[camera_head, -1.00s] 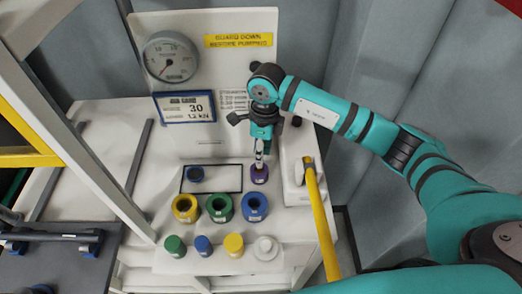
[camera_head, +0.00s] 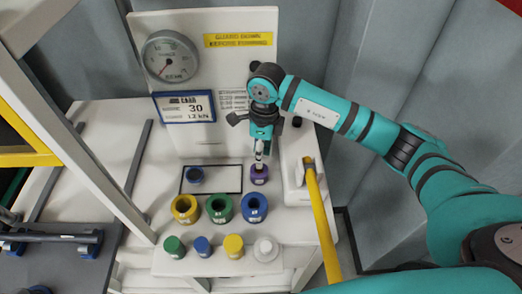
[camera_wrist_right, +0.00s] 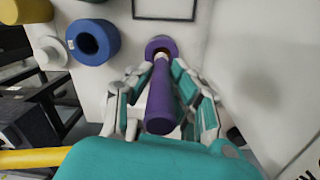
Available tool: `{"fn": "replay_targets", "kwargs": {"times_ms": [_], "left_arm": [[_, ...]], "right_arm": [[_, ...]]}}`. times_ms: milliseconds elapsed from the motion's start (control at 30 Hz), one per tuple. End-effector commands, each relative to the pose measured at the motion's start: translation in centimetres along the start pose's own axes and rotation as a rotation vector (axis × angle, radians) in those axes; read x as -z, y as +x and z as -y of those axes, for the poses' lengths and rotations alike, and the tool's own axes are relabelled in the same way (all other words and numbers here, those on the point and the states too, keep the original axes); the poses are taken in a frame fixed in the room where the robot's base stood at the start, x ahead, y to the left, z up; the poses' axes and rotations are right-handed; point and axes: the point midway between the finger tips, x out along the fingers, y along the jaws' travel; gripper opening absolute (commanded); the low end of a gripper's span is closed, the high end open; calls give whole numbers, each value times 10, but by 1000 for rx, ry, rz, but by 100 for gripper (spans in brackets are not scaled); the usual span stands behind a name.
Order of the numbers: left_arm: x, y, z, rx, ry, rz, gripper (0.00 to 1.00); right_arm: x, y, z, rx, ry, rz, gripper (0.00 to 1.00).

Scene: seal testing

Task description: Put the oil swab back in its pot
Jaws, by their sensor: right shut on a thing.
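The oil swab (camera_wrist_right: 160,100) has a thick purple handle and shows in the right wrist view. My right gripper (camera_wrist_right: 163,90) is shut on it, with a finger on each side of the handle. The purple pot (camera_head: 259,175) stands on the white bench, and it also shows in the right wrist view (camera_wrist_right: 153,44). The swab's pale lower end meets the pot's opening; how deep it sits I cannot tell. In the head view my right gripper (camera_head: 260,149) is directly above the pot and hides most of the swab. My left gripper is not in view.
Yellow (camera_head: 185,209), green (camera_head: 219,208) and blue (camera_head: 254,207) rings stand in front of the pot. Several small coloured pieces line the front ledge. A black-outlined area (camera_head: 226,192) with a small dark blue ring lies left. A yellow bar (camera_head: 321,222) stands right.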

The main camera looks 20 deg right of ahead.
Motion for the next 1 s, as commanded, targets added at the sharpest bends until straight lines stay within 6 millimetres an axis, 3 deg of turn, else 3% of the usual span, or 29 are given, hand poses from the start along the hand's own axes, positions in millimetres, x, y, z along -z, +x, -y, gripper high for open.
{"fn": "replay_targets", "kwargs": {"times_ms": [367,1000], "left_arm": [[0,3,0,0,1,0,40],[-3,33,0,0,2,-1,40]], "right_arm": [[0,3,0,0,0,0,0],[2,35,2,0,0,0,0]]}}
